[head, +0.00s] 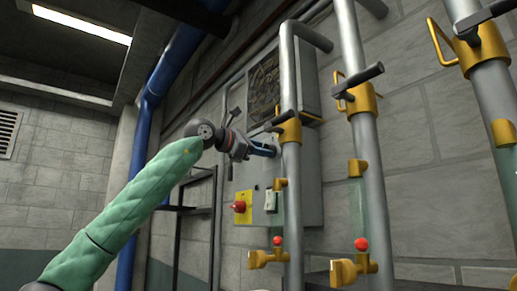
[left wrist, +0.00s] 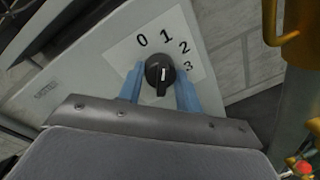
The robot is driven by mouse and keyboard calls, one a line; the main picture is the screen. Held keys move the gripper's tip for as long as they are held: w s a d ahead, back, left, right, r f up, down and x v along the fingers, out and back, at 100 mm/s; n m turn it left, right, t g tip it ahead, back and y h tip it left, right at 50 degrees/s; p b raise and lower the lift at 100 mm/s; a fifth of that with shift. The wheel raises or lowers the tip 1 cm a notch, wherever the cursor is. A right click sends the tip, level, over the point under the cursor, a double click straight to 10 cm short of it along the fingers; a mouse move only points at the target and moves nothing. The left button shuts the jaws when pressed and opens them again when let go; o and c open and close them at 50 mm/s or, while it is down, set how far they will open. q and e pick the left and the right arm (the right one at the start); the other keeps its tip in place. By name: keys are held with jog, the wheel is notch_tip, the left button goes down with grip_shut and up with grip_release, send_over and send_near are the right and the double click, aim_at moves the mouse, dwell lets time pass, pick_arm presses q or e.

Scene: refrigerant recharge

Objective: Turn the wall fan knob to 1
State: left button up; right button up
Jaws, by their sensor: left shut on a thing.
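The black fan knob (left wrist: 160,72) sits on a white label (left wrist: 200,58) marked 0, 1, 2 and 3. A white line on the knob stands nearly upright in the left wrist view, roughly in line with the 1. My left gripper (left wrist: 160,90) is shut on the knob, with one blue finger on each side of it. In the head view my left gripper (head: 268,150) is at the grey wall box (head: 307,205), partly behind a pipe. The knob is hidden there. My right gripper is not in view.
Vertical grey pipes (head: 291,190) with yellow valves and dark handles stand in front of the box and to its right. A red knob on a yellow plate (head: 242,207) and a white switch (head: 270,201) sit below my gripper. A blue pipe (head: 140,150) runs behind my arm.

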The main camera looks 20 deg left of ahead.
pick_arm(q)
jog(key=shift+r+m, duration=0.2)
jog(key=shift+m, duration=0.4)
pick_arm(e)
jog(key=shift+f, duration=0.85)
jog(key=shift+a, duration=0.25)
pick_arm(q)
jog(key=o, duration=1)
jog(key=shift+d, duration=0.25)
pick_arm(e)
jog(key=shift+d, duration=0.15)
pick_arm(q)
jog(key=shift+f, duration=0.1)
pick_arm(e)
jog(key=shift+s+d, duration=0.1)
